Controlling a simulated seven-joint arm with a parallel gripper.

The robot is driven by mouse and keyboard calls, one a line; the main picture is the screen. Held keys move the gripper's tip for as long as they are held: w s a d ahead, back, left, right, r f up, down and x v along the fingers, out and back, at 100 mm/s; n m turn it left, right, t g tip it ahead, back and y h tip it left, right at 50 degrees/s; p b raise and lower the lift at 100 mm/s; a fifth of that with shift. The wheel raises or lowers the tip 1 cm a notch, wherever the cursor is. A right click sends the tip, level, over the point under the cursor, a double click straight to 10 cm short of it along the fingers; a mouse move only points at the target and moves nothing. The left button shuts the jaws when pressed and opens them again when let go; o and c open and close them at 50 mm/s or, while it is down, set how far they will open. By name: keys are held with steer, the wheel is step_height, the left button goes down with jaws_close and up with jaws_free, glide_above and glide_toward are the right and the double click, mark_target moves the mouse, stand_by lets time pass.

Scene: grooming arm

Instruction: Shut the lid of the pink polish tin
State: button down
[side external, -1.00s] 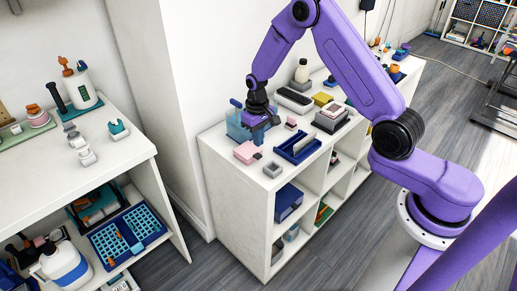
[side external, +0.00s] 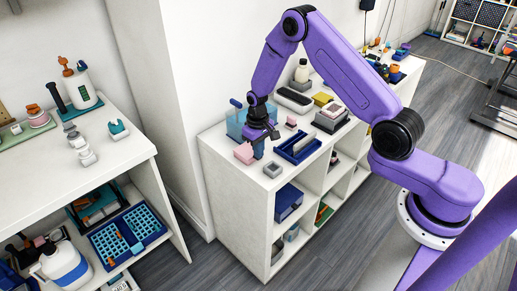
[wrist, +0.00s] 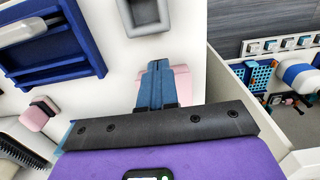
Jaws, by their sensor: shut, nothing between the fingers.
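The pink polish tin (side external: 243,153) sits near the front left corner of the white shelf top in the side view. In the wrist view its pink surface (wrist: 183,86) shows on both sides of my fingers, which hide its middle. I cannot tell how far its lid stands open. My gripper (side external: 259,154) points down at the tin's right side in the side view, covering part of it. In the wrist view my gripper (wrist: 155,68) has its blue fingers together with nothing between them. I cannot tell whether the fingertips touch the tin.
A grey square holder (side external: 272,169) stands at the front edge, close to the tin. A dark blue tray (side external: 297,147) lies to the right, and a translucent blue bin (side external: 235,124) stands behind. A small pink-and-grey item (side external: 291,122) is farther back. The shelf's edge is close by.

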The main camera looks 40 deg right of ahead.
steer(key=shift+r, duration=0.1)
step_height(320, 180, up, 15)
steer(key=shift+r, duration=0.15)
stand_by(0.9)
steer(key=shift+a, duration=0.1)
steer(key=s+a+r+n, duration=0.3)
steer(key=s+a+r, duration=0.1)
steer(key=s, duration=0.3)
steer(key=s+a+r+n, duration=0.3)
steer(key=s+a, duration=0.2)
steer(key=s, duration=0.3)
steer(key=s+d+r+n, duration=0.1)
steer(key=s+d+n, duration=0.1)
steer(key=s, duration=0.8)
steer(key=s+d+r+n, duration=0.1)
steer(key=s+n, duration=0.3)
steer(key=s, duration=0.6)
steer(key=shift+d+n+t, duration=0.3)
steer(key=shift+d, duration=0.4)
